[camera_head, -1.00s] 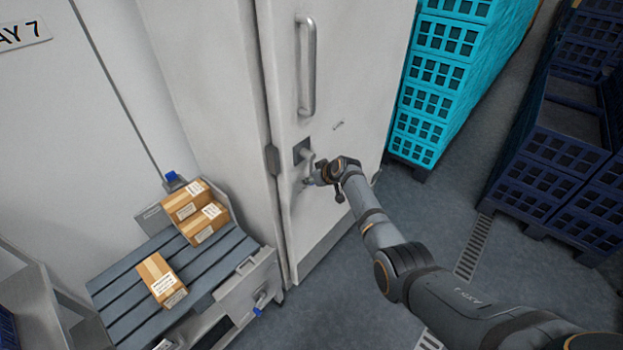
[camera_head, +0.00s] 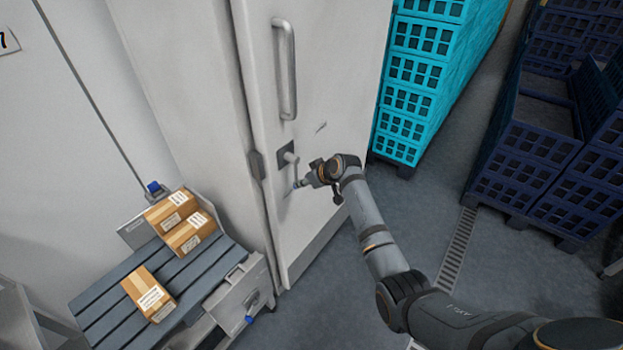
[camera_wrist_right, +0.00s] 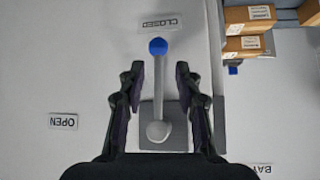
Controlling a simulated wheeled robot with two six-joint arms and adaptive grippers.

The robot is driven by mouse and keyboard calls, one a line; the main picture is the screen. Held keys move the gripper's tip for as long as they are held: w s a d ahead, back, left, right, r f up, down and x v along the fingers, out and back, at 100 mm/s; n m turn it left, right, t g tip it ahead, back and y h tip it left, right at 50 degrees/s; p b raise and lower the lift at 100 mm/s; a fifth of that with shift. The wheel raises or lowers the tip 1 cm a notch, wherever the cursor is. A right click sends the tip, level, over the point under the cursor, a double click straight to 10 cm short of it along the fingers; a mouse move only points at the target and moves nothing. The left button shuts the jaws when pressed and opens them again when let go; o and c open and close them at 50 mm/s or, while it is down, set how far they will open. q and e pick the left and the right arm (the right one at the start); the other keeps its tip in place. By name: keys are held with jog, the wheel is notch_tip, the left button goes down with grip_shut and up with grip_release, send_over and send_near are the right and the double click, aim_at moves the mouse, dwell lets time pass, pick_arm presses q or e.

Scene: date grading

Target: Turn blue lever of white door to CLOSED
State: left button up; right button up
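The white door (camera_head: 335,60) stands in the middle of the head view. Its lever (camera_head: 292,168) hangs down from a grey square plate (camera_head: 283,152), its blue tip (camera_head: 295,185) near my right gripper (camera_head: 303,184). In the right wrist view, the lever (camera_wrist_right: 158,90) points its blue tip (camera_wrist_right: 158,46) at the CLOSED label (camera_wrist_right: 161,24), which appears upside down. The OPEN label (camera_wrist_right: 63,121) lies off to the left side. My right gripper (camera_wrist_right: 160,82) is open, its fingers on either side of the lever with gaps showing. My left gripper is not in view.
A vertical door handle (camera_head: 286,70) is above the lever. A slatted bench (camera_head: 190,278) with several cardboard boxes (camera_head: 187,232) stands at left. Turquoise crates (camera_head: 412,98) and dark blue crates (camera_head: 530,150) stand to the right, with clear floor between.

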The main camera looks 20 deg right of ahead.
jog(key=v, duration=0.5)
dwell(0.3)
jog(key=s+d+f+m+g+h, duration=0.1)
jog(key=s+d+f, duration=0.1)
jog(key=s+f, duration=0.75)
jog(key=s+d+f+m+g+h+b, duration=0.1)
jog(key=s+d+f+m, duration=0.2)
jog(key=f, duration=1.2)
jog(key=s+d+f+g+h, duration=0.2)
jog(key=s+f, duration=0.6)
jog(key=f, duration=0.4)
jog(key=s+d+f+g, duration=0.1)
jog(key=s+f, duration=0.4)
jog(key=s, duration=0.7)
jog(key=s+d+f+g, duration=0.1)
jog(key=s+f, duration=0.4)
jog(key=s, duration=0.7)
jog(key=s+d+f+h+b, duration=0.1)
jog(key=s+f, duration=0.4)
jog(key=s, duration=0.7)
jog(key=shift+m+g, duration=0.4)
jog(key=shift+d+f, duration=0.1)
jog(key=shift+d, duration=0.05)
